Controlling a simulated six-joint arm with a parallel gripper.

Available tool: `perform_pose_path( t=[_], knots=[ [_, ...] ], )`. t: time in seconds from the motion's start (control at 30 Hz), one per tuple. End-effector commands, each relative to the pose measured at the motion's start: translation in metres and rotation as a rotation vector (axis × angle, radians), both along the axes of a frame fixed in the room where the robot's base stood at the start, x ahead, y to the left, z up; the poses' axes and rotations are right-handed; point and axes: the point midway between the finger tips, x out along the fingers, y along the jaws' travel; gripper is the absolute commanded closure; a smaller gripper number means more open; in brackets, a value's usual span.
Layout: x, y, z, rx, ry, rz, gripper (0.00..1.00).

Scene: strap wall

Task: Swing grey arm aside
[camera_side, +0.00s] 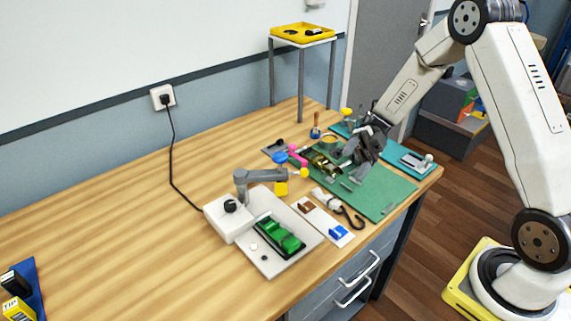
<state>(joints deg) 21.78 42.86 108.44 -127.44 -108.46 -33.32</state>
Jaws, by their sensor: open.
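The grey arm (262,176) sits on a post at the corner of a white box with a black knob (229,206). It reaches to the right, above the back edge of a light grey plate (268,268). A yellow block (281,188) shows under its free end. A green part (279,236) lies in a dark tray on the plate. My gripper (347,164) is open over the green mat, to the right of the grey arm and apart from it. Its fingertips are small and partly mixed with the clutter behind them.
A white card with brown and blue pieces (339,232) and a black hook-shaped strap (350,214) lie between the plate and the green mat (384,193). Small coloured parts crowd behind. A black cable (171,150) runs to the wall socket. The bench's left part is mostly clear.

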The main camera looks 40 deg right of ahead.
Motion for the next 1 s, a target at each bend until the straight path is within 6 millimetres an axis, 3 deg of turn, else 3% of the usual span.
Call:
perform_pose_path(
  t=[0.37,0.7,1.0],
  knots=[
    [0.01,0.0,-0.009,0.047,-0.121,-0.07,0.29],
    [0.042,-0.005,-0.038,0.133,-0.527,-0.3,0.29],
    [0.071,-0.017,-0.068,0.109,-0.927,-0.504,0.29]
  ],
)
